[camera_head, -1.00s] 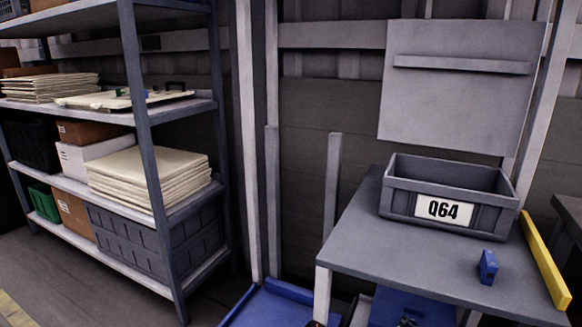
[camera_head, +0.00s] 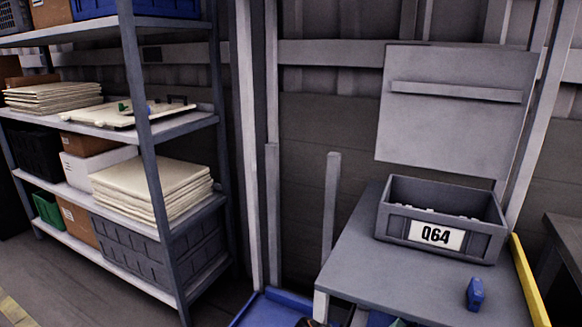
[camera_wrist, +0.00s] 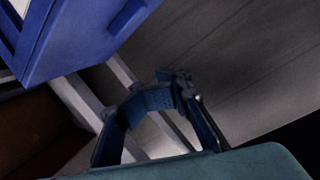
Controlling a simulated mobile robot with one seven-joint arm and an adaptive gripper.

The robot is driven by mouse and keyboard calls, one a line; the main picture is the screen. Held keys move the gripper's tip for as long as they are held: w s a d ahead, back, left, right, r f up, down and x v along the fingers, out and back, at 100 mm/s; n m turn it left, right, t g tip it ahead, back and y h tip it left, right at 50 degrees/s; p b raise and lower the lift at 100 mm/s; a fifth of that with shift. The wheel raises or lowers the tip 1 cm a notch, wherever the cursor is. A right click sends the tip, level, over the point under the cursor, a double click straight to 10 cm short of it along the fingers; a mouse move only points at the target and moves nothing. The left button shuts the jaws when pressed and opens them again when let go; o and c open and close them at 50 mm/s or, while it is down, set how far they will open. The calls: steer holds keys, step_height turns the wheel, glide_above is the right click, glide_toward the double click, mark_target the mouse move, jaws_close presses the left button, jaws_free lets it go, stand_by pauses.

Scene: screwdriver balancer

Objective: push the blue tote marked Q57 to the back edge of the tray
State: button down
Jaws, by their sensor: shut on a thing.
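A blue tote (camera_wrist: 85,40) fills the upper left of the wrist view. Part of a pale label (camera_wrist: 12,18) shows on its side, but I cannot read the marking. My gripper (camera_wrist: 150,100) is in the middle of the wrist view, below and to the right of the tote, with a visible gap between them. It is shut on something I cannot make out. In the head view, part of a blue tray-like surface (camera_head: 262,312) shows at the bottom edge, mostly cut off. I cannot tell if it is the tray.
A grey tote marked Q64 (camera_head: 440,237) stands on a grey table (camera_head: 350,265), with a small blue block (camera_head: 475,293) and a yellow strip (camera_head: 530,280) near it. A loaded shelf rack (camera_head: 150,130) stands left. Pale rails (camera_wrist: 80,98) lie below the blue tote.

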steer(key=shift+r+p, duration=1.85)
steer(key=shift+r, duration=0.6)
